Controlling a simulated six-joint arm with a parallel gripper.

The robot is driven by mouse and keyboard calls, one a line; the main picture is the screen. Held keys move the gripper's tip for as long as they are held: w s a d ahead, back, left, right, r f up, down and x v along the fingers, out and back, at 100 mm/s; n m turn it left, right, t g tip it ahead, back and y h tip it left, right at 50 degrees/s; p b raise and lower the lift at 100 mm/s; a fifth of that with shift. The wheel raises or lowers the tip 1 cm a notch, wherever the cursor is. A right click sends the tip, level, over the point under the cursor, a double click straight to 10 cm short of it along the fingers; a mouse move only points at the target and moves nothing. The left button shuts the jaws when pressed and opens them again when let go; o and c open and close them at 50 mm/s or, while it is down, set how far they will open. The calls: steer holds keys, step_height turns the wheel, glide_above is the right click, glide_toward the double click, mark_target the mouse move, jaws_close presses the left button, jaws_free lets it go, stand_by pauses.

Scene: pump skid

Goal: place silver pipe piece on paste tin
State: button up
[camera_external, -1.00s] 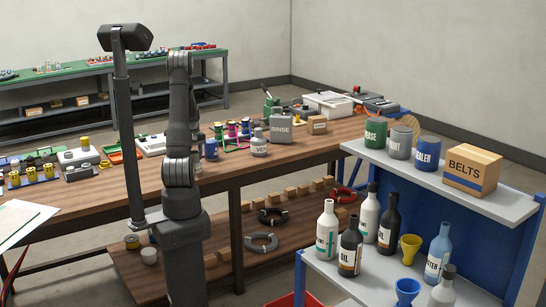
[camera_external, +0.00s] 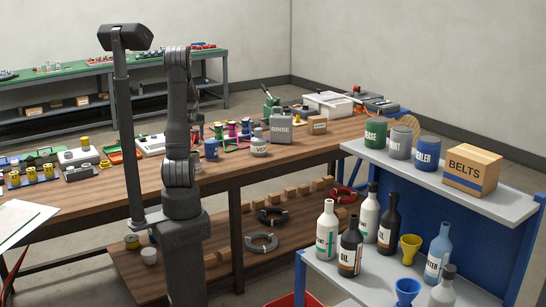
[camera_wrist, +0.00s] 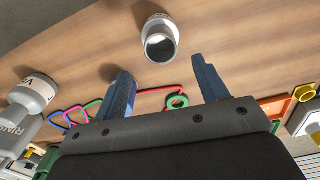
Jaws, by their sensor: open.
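A short silver-grey cylinder (camera_wrist: 160,22) with a shiny round end, which looks like the silver pipe piece, is on the wooden bench in the wrist view. My gripper (camera_wrist: 160,68) is open, its two blue fingers spread wide. The cylinder is ahead of the fingertips, roughly centred between them, and nothing is held.
A VEST-like labelled grey bottle (camera_external: 259,145) and a RINSE container (camera_external: 282,130) stand right of the blue tin. Colored frames with spools (camera_external: 231,131) are behind. Yellow tins (camera_external: 32,174) sit at the bench's left. Bare wood lies around the cylinder.

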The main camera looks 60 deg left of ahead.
step_height(320, 180, up, 3)
steer(key=shift+f, duration=0.2)
step_height(320, 180, down, 12)
steer(key=shift+f, duration=0.1)
steer(key=shift+a+r, duration=0.1)
steer(key=shift+r, duration=1.65)
